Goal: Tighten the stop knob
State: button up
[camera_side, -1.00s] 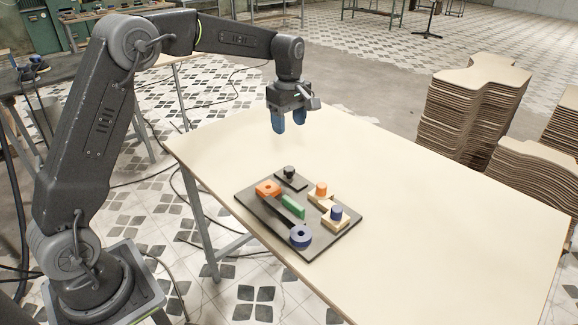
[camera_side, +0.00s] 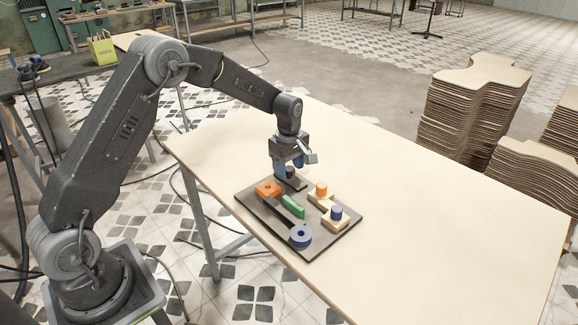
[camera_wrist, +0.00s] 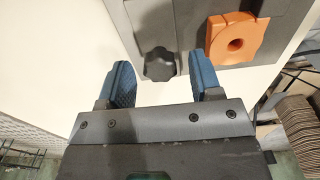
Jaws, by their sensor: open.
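The stop knob is a black lobed knob (camera_wrist: 159,64) on a small dark plate at the edge of the dark board (camera_side: 335,248). In the side view the knob (camera_side: 290,171) is partly hidden by my gripper. My gripper (camera_side: 289,174) points down at the board's far edge, with its fingers close around or beside the knob. In the wrist view my gripper (camera_wrist: 160,78) is open, its two blue fingers apart, with the knob between their tips in the picture. I cannot tell whether either finger touches it.
An orange block with a hole (camera_side: 268,189) sits close to the knob.

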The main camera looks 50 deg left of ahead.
jog(key=c, duration=0.9)
jog(key=shift+c, duration=0.2)
